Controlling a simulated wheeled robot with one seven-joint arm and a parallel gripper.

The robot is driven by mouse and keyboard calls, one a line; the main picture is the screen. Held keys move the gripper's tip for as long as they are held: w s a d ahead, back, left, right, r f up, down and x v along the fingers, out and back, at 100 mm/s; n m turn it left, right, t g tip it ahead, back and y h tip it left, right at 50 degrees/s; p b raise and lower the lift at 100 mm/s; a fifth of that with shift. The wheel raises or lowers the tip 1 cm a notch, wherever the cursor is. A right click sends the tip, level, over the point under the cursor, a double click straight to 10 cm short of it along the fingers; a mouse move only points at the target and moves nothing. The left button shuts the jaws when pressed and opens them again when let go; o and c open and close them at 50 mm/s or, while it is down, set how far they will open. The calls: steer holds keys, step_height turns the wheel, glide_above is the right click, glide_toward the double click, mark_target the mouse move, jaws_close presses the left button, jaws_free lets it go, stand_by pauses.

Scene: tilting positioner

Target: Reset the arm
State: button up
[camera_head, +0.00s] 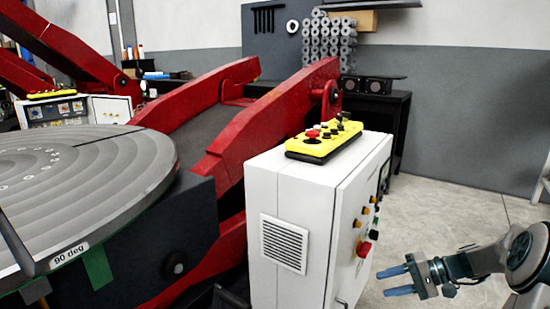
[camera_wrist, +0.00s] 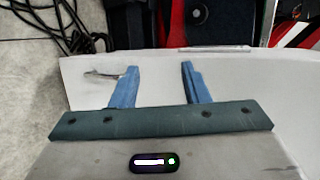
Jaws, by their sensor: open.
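My gripper (camera_head: 393,280) is at the lower right of the head view, with its two blue fingers apart and nothing between them. It is to the right of the white control cabinet (camera_head: 290,200), apart from it in that view. In the wrist view my gripper (camera_wrist: 155,85) shows its blue fingers spread in front of the cabinet's white panel (camera_wrist: 85,80). A metal handle (camera_wrist: 103,74) on the panel is by the left finger. My arm (camera_head: 490,262) reaches in from the right edge.
A yellow pendant (camera_head: 323,141) with a red button lies on the cabinet. Knobs and a red button (camera_head: 364,249) sit on its right side. The round table (camera_head: 120,165) of the positioner and its red arms (camera_head: 240,125) stand left. Cables (camera_wrist: 60,20) lie on the floor. Floor at right is clear.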

steer(key=s+a+r+n+g+h+p, duration=0.1)
steer(key=s+a+r+g+h+p, duration=0.3)
steer(key=a+r, duration=0.45)
steer(key=s+a+r+n+t+h+p, duration=0.1)
steer(key=s+a+r+t+h+p, duration=0.1)
steer(key=s+r+p, duration=0.6)
steer(key=s+a+r+n+t+h+p, duration=0.1)
steer(key=s+a+r+n+h+p, duration=0.1)
steer(key=s+a+r+h+p, duration=0.3)
steer(key=s+r+h+p, duration=0.1)
steer(key=s+r+p, duration=0.2)
steer(key=s+r, duration=0.4)
steer(key=shift+r+t, duration=0.4)
steer(key=shift+r, duration=0.15)
steer(key=shift+w, duration=0.1)
steer(key=shift+c, duration=0.6)
